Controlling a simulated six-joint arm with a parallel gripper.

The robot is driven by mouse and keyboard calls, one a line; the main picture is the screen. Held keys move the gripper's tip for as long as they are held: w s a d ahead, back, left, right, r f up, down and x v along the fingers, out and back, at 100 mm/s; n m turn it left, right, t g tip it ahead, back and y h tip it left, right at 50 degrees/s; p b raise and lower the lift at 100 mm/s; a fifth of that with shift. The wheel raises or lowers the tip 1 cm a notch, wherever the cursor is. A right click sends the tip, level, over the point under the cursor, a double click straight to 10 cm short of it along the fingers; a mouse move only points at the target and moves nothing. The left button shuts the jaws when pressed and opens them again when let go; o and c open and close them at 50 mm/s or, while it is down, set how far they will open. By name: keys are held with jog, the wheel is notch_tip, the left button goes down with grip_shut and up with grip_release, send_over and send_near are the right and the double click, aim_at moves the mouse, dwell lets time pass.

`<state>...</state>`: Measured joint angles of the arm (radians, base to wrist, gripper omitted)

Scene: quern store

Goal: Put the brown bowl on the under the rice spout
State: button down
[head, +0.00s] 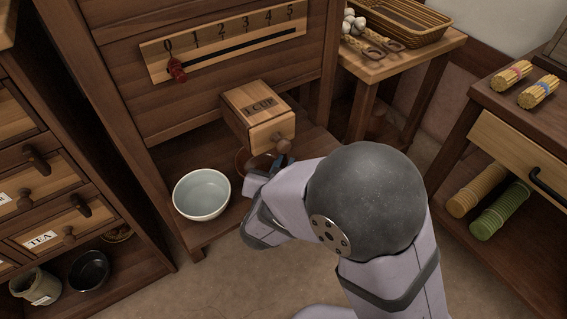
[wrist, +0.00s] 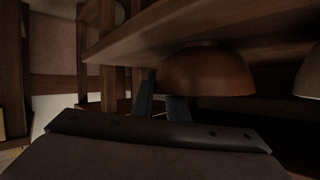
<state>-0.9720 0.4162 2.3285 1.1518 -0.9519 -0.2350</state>
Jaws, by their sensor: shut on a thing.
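The brown bowl (head: 243,160) shows only in part in the head view, behind my gripper (head: 270,175) and below the wooden box marked "1 CUP" (head: 257,113). In the wrist view the brown bowl (wrist: 210,75) appears upside down, its base against the wooden shelf (wrist: 150,30). My gripper's fingers (wrist: 162,103) are at the bowl's edge, shut on it. Whether the base touches the shelf or hovers just off it is hard to tell. The spout opening itself is not visible under the box.
A pale blue-white bowl (head: 202,194) stands left of the brown bowl on the same low shelf (head: 222,226). A measuring slider with a red pointer (head: 177,69) is above, at 0. Drawers (head: 40,215) stand left. A side table (head: 400,60) stands right.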

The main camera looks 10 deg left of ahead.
jog(key=c, duration=1.7)
grip_release()
jog(key=shift+s+r+p, duration=0.3)
jog(key=shift+s, duration=0.1)
jog(key=shift+p+v, duration=2.3)
jog(key=shift+v, duration=3.25)
